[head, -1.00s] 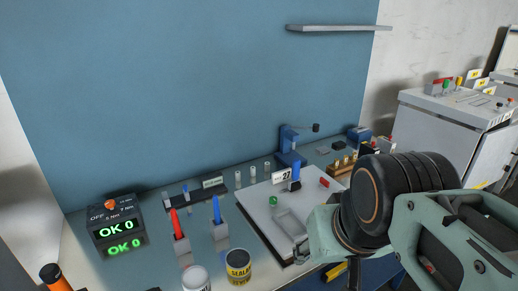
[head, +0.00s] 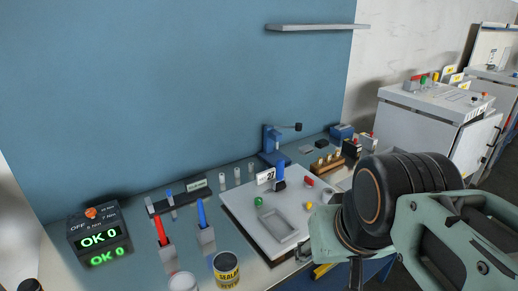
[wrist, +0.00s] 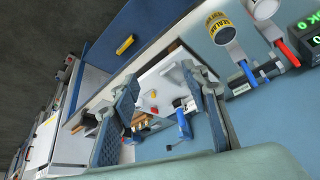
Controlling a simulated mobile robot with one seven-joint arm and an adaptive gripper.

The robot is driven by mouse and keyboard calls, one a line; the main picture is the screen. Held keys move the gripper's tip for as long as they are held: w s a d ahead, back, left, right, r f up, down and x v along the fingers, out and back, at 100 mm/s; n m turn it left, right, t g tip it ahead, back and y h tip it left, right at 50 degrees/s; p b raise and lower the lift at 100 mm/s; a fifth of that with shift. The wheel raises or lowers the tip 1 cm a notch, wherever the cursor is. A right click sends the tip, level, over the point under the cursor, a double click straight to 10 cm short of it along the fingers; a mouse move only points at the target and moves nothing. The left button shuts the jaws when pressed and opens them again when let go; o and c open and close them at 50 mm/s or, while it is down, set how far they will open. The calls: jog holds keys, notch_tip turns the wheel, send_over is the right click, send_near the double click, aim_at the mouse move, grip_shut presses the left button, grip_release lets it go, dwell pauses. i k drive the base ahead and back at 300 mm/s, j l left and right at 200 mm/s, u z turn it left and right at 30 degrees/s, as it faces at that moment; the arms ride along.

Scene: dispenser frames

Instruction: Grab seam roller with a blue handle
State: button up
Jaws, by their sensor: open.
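In the head view my arm covers the right side.
A yellow-labelled can (head: 227,268) and a white can (head: 183,284) stand in front of the holders. A counter box (head: 100,237) reading "OK 0" is at the left. A white tray board (head: 245,219) with small parts and a blue press (head: 275,150) lie to the right.

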aim_at(280, 185)
jog(key=i+l, duration=0.2)
jog(key=l, duration=0.2)
jog(key=i+l, duration=0.45)
jog(key=l, duration=0.3)
jog(key=i+l+u, duration=0.1)
jog(key=u, duration=0.25)
jog(key=l+u, duration=0.35)
jog(key=k+j+u, duration=0.1)
jog(key=u, duration=0.95)
jog(key=i+l+u, duration=0.1)
jog(key=u, duration=0.2)
jog(key=l, duration=0.1)
